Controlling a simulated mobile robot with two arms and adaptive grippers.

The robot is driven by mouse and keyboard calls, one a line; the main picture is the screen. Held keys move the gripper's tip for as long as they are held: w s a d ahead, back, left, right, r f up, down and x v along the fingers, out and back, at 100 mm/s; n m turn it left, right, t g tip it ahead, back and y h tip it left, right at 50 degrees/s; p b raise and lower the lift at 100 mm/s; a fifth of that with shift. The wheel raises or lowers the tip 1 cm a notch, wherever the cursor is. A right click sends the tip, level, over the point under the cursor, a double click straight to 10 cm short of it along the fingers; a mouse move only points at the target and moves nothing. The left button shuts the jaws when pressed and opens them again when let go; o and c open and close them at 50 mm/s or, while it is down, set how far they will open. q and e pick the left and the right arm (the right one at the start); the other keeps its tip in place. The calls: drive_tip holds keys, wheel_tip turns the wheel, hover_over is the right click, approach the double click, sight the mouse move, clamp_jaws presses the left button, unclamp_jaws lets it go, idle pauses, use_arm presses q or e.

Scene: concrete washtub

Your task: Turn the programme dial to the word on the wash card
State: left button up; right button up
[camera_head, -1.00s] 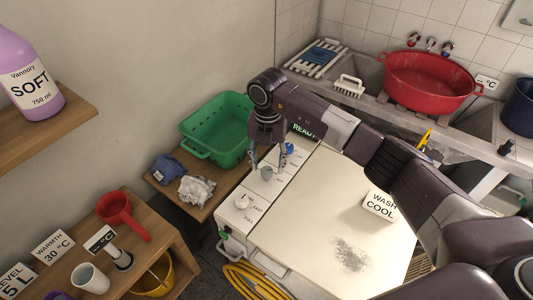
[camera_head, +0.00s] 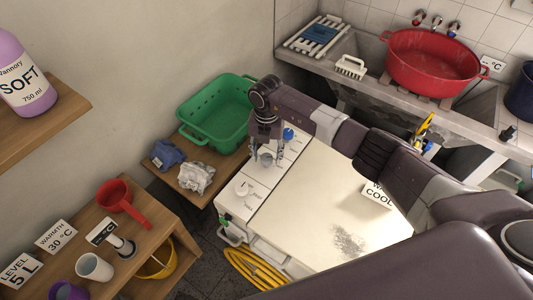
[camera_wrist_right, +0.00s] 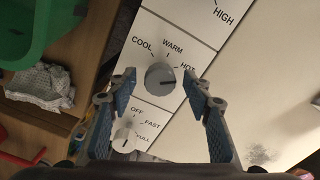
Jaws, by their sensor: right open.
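The programme dial (camera_wrist_right: 160,77) is a round grey knob on the white panel, with COOL, WARM and HOT printed around it. Its dark mark points right, near HOT. The dial also shows in the head view (camera_head: 266,159). My right gripper (camera_wrist_right: 159,82) is open, with one blue-padded finger on each side of the dial and gaps between. It also shows over the panel in the head view (camera_head: 266,152). My left gripper is out of view.
A second knob (camera_wrist_right: 125,140) marked OFF, FAST and FULL sits beside the dial. A blue knob (camera_head: 288,134) is on the panel's far side. A green basket (camera_head: 216,112) and cloths (camera_head: 196,177) lie left of the machine. Most of the white top is clear.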

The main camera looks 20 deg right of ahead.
drive_tip(key=shift+c, duration=0.2)
drive_tip(key=c, duration=1.1)
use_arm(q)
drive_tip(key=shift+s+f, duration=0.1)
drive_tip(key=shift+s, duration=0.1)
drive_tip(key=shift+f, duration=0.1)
